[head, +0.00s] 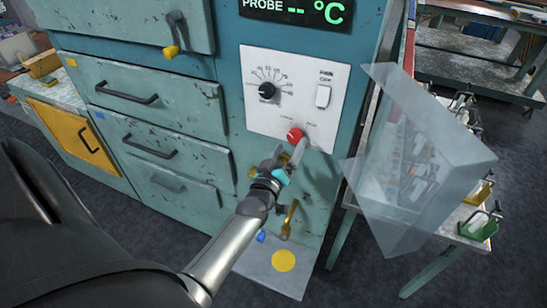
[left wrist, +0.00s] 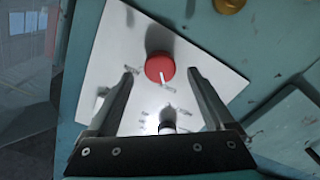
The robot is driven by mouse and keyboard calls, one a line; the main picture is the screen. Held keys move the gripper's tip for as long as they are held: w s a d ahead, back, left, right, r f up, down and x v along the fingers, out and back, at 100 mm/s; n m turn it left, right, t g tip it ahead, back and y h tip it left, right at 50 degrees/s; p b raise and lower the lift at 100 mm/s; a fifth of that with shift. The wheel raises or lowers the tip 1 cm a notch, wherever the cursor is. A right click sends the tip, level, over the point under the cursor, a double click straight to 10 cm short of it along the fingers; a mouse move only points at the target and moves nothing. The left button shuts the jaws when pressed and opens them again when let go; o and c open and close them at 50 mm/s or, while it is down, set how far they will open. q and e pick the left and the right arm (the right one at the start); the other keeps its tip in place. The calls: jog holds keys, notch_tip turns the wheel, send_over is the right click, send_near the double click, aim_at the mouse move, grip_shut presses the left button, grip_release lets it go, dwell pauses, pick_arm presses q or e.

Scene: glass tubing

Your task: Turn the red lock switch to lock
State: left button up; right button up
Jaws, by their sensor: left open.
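The red lock switch (head: 294,134) is a round knob at the lower part of the white control panel (head: 257,62) on the teal cabinet. In the left wrist view the red lock switch (left wrist: 158,66) shows a white pointer line on its face; the small labels around it are too blurred to read. My left gripper (head: 290,150) is open at the switch, its fingers pointing at the panel. In the left wrist view my left gripper (left wrist: 162,73) has one finger on each side of the knob, with a gap to both. My right gripper is not in view.
A black dial (head: 267,90) and a white rocker switch (head: 323,96) sit above the red switch. A clear guard panel (head: 420,150) stands out at the right. Yellow-handled levers (head: 289,214) lie below. Drawers with black handles (head: 150,146) are at the left.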

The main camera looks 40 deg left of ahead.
pick_arm(q)
jog(key=v, duration=1.1)
jog(key=shift+s, duration=0.2)
jog(key=shift+d, duration=0.1)
